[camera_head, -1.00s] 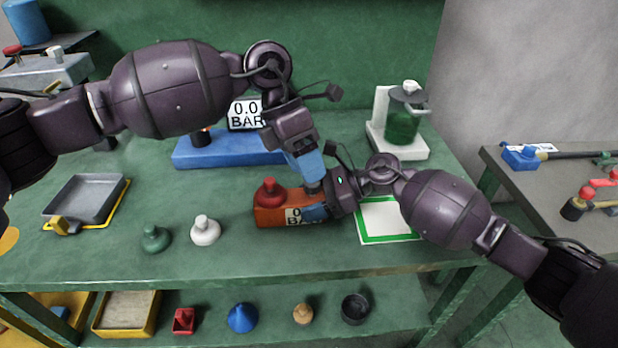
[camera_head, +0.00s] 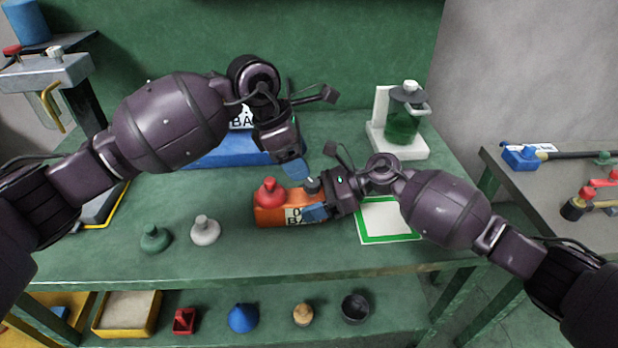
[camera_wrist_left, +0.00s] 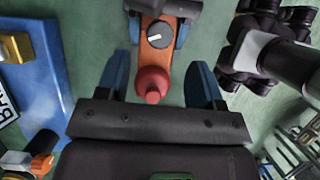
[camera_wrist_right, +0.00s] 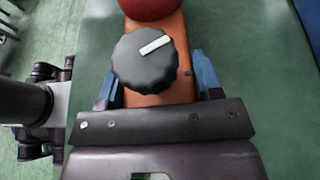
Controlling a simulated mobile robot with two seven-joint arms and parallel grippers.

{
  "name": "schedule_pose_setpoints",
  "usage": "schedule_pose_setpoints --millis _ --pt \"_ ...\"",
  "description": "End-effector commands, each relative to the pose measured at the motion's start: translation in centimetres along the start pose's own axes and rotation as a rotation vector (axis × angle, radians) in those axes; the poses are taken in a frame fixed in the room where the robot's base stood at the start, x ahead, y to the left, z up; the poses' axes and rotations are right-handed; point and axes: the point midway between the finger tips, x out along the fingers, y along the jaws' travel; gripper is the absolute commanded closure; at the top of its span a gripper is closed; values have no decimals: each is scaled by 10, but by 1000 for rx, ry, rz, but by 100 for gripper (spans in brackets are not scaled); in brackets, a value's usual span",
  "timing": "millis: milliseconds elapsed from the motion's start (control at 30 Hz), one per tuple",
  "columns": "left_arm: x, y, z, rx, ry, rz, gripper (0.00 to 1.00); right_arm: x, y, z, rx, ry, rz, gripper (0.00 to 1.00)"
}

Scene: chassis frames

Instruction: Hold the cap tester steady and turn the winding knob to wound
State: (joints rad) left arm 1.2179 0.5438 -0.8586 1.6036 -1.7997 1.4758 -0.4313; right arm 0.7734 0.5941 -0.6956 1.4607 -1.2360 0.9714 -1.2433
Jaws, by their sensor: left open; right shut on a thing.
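The cap tester is an orange block (camera_head: 270,217) with a red cap (camera_head: 268,191) at its left end, a white BAR label on its front, and a black winding knob (camera_head: 313,187) at its right end. In the right wrist view the knob (camera_wrist_right: 145,62) has a white pointer slanting up to the right. My right gripper (camera_head: 318,207) is shut on the orange block at its knob end. My left gripper (camera_head: 297,172) is open and empty above the tester. In the left wrist view the red cap (camera_wrist_left: 152,84) lies between its spread fingers, with the knob (camera_wrist_left: 160,33) beyond.
A blue unit (camera_head: 215,153) with a BAR display stands behind. A green jar (camera_head: 402,125) on a white stand is at back right. A green-framed white pad (camera_head: 388,220) lies right of the tester. A white knob piece (camera_head: 205,230) and a green one (camera_head: 155,238) stand left.

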Motion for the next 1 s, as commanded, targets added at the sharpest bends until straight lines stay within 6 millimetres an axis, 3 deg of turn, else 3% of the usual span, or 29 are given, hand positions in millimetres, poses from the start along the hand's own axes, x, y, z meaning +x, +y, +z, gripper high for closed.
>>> schedule_pose_setpoints --millis 300,500,767,867,1000 --pt "47 0 0 -1 0 -3 39 0 0 0 0 0 -1 75" --pt "59 0 0 0 0 -1 39 0 0 0 0 0 -1 75" --pt "60 0 0 0 0 -1 39 0 0 0 0 0 -1 75" --pt "60 0 0 0 0 -1 50 0 0 0 0 0 -1 75" --pt "60 0 0 0 1 -1 71 0 0 0 0 0 -1 75"
